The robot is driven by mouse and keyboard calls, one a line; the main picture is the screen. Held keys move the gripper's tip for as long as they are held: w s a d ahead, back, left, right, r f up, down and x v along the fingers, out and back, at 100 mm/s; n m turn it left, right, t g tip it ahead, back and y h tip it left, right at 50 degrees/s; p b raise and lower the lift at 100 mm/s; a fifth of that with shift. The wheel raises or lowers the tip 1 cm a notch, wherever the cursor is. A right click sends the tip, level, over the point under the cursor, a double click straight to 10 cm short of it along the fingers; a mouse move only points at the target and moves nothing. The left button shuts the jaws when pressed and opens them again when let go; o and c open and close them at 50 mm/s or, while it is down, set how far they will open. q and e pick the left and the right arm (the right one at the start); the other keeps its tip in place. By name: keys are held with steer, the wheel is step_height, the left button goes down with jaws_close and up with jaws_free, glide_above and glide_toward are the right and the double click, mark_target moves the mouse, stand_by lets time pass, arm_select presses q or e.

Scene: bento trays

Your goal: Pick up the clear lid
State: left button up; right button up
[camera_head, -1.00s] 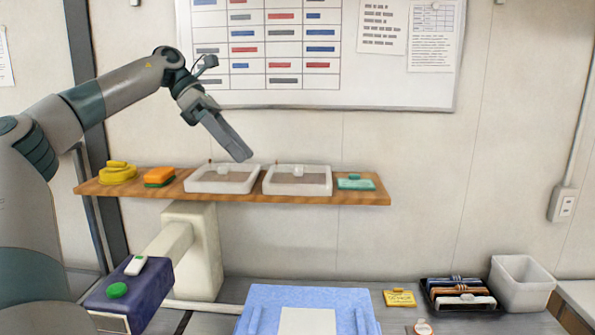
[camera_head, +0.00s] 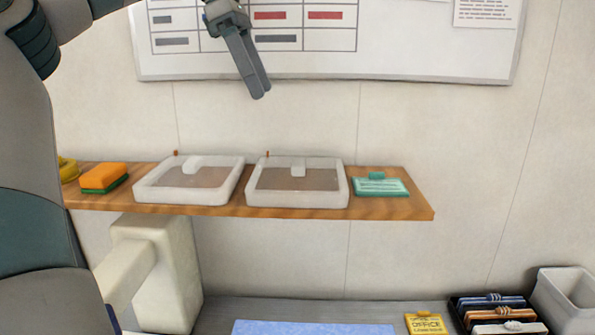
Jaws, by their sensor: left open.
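Two shallow trays with whitish rims and see-through tops stand side by side on a wooden shelf. Each has a pale tab handle, so each looks like a clear lid: the left clear lid (camera_head: 153,190) and the right clear lid (camera_head: 254,197). I cannot tell from the picture which one the task means. My left gripper (camera_head: 260,94) is open and empty, pointing down in front of the whiteboard, well above the shelf and apart from both lids. In the picture it is above the gap between them. My right gripper is not in view.
The wooden shelf (camera_head: 400,210) also holds an orange and green sponge (camera_head: 104,176) at left and a teal item (camera_head: 380,186) at right. Below are a blue mat (camera_head: 310,328), a yellow card (camera_head: 425,323), a black tray and a grey bin (camera_head: 568,296). The whiteboard (camera_head: 420,50) hangs behind.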

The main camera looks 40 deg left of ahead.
arm_select(q)
steer(key=p, duration=0.3)
glide_toward(298, 161)
steer(key=f, duration=0.1)
steer(key=d+f, duration=0.1)
steer(key=shift+s+d+f, duration=0.1)
steer(key=shift+s+f, duration=0.1)
steer(key=shift+f, duration=0.1)
steer(key=shift+d+f, duration=0.1)
steer(key=shift+f, duration=0.15)
steer(key=shift+w+d+f+p, duration=0.15)
steer(key=shift+w+f+p, duration=0.2)
steer(key=shift+p, duration=0.3)
steer(key=x, duration=0.1)
steer(key=p+x, duration=0.2)
steer(key=shift+w+f, duration=0.3)
steer(key=shift+w, duration=0.05)
steer(key=shift+f, duration=0.35)
